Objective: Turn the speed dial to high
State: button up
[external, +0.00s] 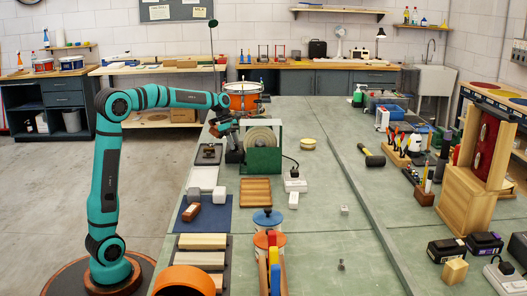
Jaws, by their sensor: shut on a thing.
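A green machine with a large pale wheel (263,160) stands on the near bench, left of the bench's middle. My gripper (235,154) is at the left side of this machine, pointing down, close against it. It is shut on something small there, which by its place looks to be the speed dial. The dial itself is hidden by my gripper and too small to make out, so its setting cannot be read.
A white power strip (296,184) with a black plug stands right of the machine. A wooden tray (255,190) lies in front of it. An orange drum (243,96) stands behind. The bench's middle right is mostly clear.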

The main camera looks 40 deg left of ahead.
jog(key=shift+w+r+m, duration=0.1)
jog(key=shift+m, duration=0.3)
jog(key=shift+m+g, duration=1.1)
jog(key=shift+m, duration=1.5)
jog(key=o, duration=0.9)
jog(key=shift+w, duration=0.1)
jog(key=shift+o, duration=0.2)
jog(key=v, duration=1.7)
jog(key=shift+w+d+r, duration=0.15)
jog(key=shift+w+r, duration=0.05)
jog(key=shift+r, duration=0.05)
